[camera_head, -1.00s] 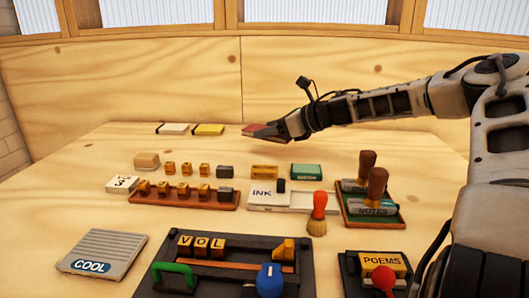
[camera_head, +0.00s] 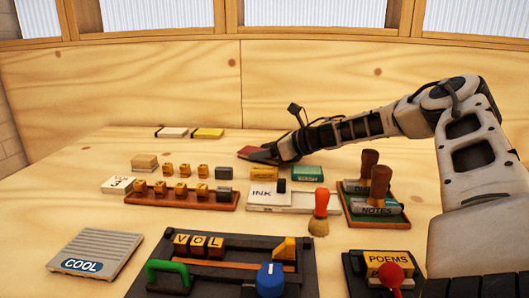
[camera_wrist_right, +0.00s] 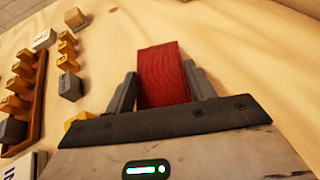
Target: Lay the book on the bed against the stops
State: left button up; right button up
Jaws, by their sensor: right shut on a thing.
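A red book (camera_head: 250,152) is held in my right gripper (camera_head: 258,155) over the back-middle of the table. In the right wrist view the red cover (camera_wrist_right: 163,75) lies between the two dark fingers, which close on its sides. Its height above the table is hard to tell. A dark press-like base (camera_head: 215,290) with letter blocks spelling VOL stands at the front. A smaller dark stand with a POEMS block (camera_head: 386,262) is at front right. I cannot tell for sure which is the bed, and no stops are clear. My left gripper is out of view.
A white and a yellow book (camera_head: 208,133) lie at the back left. Letter blocks on a brown rack (camera_head: 180,198), an ink tray (camera_head: 310,207), a brush (camera_head: 320,212) and wooden-handled stamps (camera_head: 379,185) fill the middle. A ridged COOL plate (camera_head: 96,253) is front left.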

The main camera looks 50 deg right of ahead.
jog(key=shift+f, duration=0.1)
jog(key=o, duration=1)
